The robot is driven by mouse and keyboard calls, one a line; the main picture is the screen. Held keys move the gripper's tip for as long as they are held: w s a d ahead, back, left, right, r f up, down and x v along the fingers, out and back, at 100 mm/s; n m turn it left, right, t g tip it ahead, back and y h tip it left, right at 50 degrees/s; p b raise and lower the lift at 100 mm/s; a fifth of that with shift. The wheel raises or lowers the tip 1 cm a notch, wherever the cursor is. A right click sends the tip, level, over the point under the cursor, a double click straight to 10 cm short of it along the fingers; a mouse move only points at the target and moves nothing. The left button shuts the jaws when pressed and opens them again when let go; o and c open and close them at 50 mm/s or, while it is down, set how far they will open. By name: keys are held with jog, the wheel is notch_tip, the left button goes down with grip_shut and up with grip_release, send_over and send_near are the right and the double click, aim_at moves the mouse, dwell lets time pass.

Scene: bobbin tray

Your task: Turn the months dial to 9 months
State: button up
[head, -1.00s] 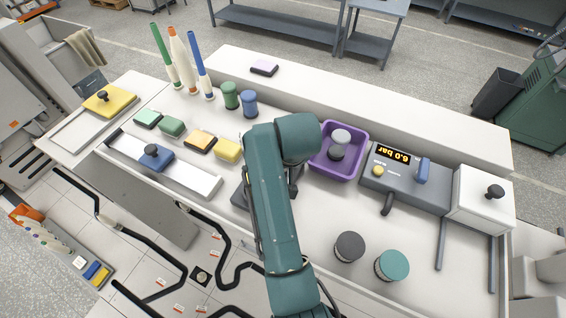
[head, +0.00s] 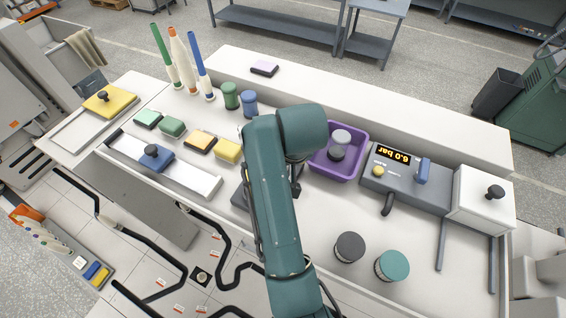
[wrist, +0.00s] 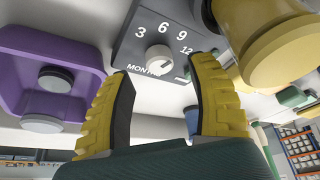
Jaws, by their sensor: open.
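The months dial (wrist: 159,60) is a white round knob on a grey panel (wrist: 126,48), marked 3, 6, 9 and 12 around its upper side, in the wrist view. I cannot clearly tell which number its pointer faces. My gripper (wrist: 161,70) is open, with one yellow, dark-padded finger to each side of the dial in the picture. The fingers appear apart from the knob, and nothing is between them but the view of the dial. In the head view my arm hides the gripper and dial; only part of the dark panel (head: 240,196) shows.
A purple bin (head: 361,153) holding a grey bobbin stands right of my arm. A grey pressure unit (head: 408,191) reading 6.0 bar is further right. Dark and teal cylinders (head: 349,247) (head: 392,265) stand in front. A yellow block (head: 228,151) is left of my arm.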

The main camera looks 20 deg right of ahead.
jog(key=v, duration=0.8)
jog(key=shift+s+r, duration=0.15)
jog(key=shift+r, duration=0.1)
